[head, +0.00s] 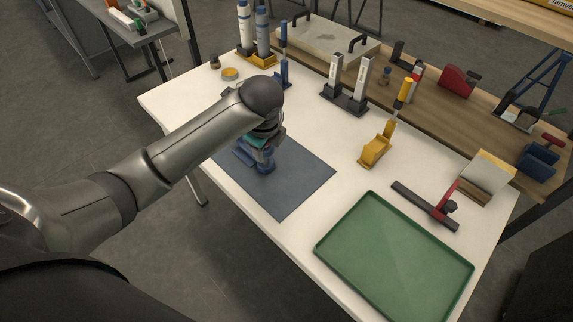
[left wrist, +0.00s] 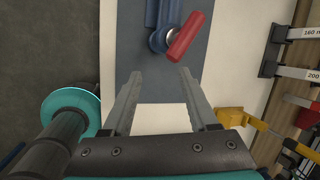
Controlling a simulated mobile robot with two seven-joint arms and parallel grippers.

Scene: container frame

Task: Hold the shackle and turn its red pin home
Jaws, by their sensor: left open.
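The blue shackle (left wrist: 163,14) shows at the top of the left wrist view, partly cut off by the frame's edge. Its red pin (left wrist: 189,37) lies at a slant beside a silvery round end, over the dark mat (left wrist: 215,20). How far the pin is in cannot be told. My left gripper (left wrist: 160,72) is open and empty, its fingertips short of the shackle and pin in that view. In the head view my left arm covers most of this spot; blue parts (head: 266,166) show below the wrist, and the red pin is hidden. My right gripper is not in view.
A green tray (head: 330,230) lies at the table's front right. A twin-post holder (head: 345,98) stands at the back. The mat's near right part (head: 290,195) is bare.

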